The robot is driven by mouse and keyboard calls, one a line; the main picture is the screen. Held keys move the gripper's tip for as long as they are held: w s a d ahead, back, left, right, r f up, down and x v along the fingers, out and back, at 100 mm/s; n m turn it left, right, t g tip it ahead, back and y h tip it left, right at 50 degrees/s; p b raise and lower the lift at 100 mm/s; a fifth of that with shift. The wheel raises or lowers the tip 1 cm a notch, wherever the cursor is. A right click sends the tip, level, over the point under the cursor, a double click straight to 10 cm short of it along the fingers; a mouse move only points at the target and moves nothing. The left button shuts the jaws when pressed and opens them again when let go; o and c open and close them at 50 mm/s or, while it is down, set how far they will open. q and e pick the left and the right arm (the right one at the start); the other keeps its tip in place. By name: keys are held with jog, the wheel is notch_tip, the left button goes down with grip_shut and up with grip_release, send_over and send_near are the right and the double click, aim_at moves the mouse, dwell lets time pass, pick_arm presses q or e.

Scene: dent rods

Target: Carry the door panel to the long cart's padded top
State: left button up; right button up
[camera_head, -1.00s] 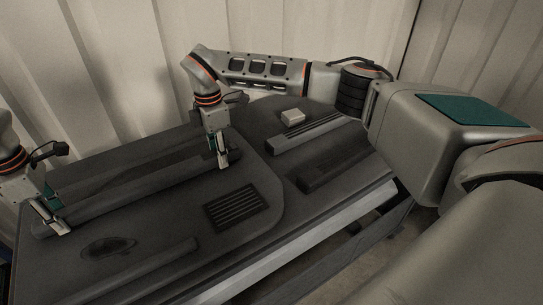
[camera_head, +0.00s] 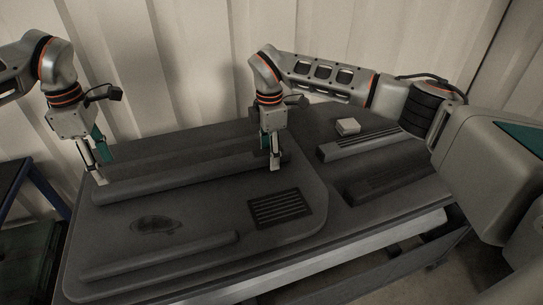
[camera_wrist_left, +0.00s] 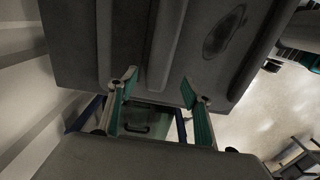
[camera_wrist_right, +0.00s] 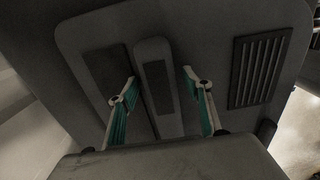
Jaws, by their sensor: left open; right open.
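The door panel (camera_head: 212,212) is dark grey and lies flat, with a long raised ridge along its back, a slotted grille and a dark oval recess. My left gripper (camera_head: 93,168) is open at the ridge's left end. The left wrist view shows its spread fingers (camera_wrist_left: 160,97) at the panel edge, with nothing held. My right gripper (camera_head: 271,160) is open by the ridge's right end. In the right wrist view its spread fingers (camera_wrist_right: 163,88) have the ridge's rounded end between them in the picture; contact cannot be told. I cannot single out a padded cart top.
Right of the panel, the dark support carries a small pale block (camera_head: 347,127), a slotted bar (camera_head: 372,143) and a dark bar (camera_head: 385,181). A blue-framed stand (camera_head: 50,192) is at the far left. A corrugated wall (camera_head: 200,60) stands close behind.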

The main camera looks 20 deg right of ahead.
pick_arm(q)
notch_tip(320, 180, up, 4)
jog(key=shift+f, duration=0.15)
pick_arm(e)
notch_tip(320, 180, up, 12)
dwell(0.4)
dwell(0.5)
